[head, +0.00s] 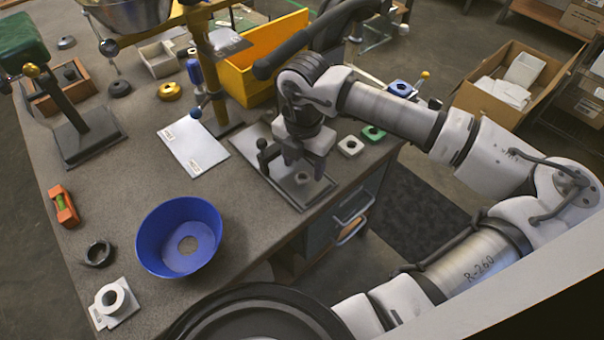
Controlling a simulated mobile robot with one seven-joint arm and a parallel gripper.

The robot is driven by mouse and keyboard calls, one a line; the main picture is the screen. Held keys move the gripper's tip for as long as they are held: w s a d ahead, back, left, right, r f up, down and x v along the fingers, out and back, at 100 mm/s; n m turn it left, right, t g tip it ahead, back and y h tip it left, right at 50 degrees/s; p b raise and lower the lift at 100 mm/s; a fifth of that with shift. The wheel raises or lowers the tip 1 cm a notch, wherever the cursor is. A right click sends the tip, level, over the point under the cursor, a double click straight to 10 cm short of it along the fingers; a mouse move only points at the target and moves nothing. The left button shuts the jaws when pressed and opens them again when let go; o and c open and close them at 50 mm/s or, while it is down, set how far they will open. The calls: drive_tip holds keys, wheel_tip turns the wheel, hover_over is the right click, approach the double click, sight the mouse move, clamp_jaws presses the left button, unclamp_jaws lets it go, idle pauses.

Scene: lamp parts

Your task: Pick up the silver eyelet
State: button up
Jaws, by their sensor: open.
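My gripper (303,162) points down over a dark grey metal plate (303,197) near the right edge of the table. Its jaws are open, and I see nothing held between them. A small grey ring-like piece (301,178) sits on the plate just under and in front of the fingertips. It looks like the silver eyelet, but it is too small to be sure. I cannot tell whether the fingers touch it, and the gripper hides part of the plate behind.
A short black post with a ball top (262,146) stands at the plate's left side. Right of the gripper are a white square piece (350,146) and a green one (373,132). A blue shade (152,235) stands front left.

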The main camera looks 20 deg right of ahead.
sight(302, 176)
drive_tip(key=shift+a+f+p, duration=0.15)
drive_tip(key=shift+f+p, duration=0.15)
drive_tip(key=shift+f, duration=1.3)
drive_tip(key=shift+c, duration=0.2)
drive_tip(key=c, duration=1)
drive_tip(key=shift+r, duration=0.1)
